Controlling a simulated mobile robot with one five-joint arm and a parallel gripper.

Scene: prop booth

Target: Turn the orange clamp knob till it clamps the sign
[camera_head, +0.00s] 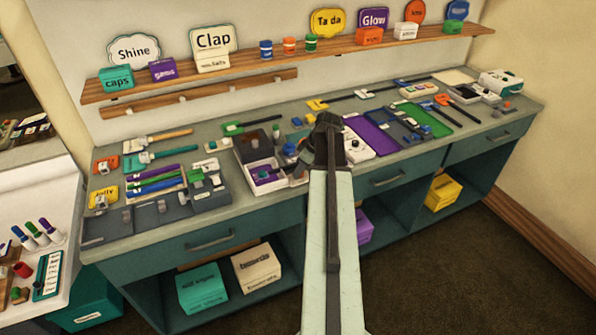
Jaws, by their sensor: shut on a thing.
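My gripper (322,147) is over the middle of the grey bench, its dark jaws seen from behind. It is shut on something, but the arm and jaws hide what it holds. I cannot make out a clamp knob at the jaws. An orange clamp-like piece (442,99) lies on the bench to the right, and another orange piece (105,164) lies at the far left. I cannot tell which sign belongs to the clamp.
An open white box (262,176) is just left of my gripper. Purple and green panels (372,134) lie to its right. Above, a wooden shelf (190,74) holds signs, boxes and small jars. Drawers (385,181) and open cubbies are below the bench front.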

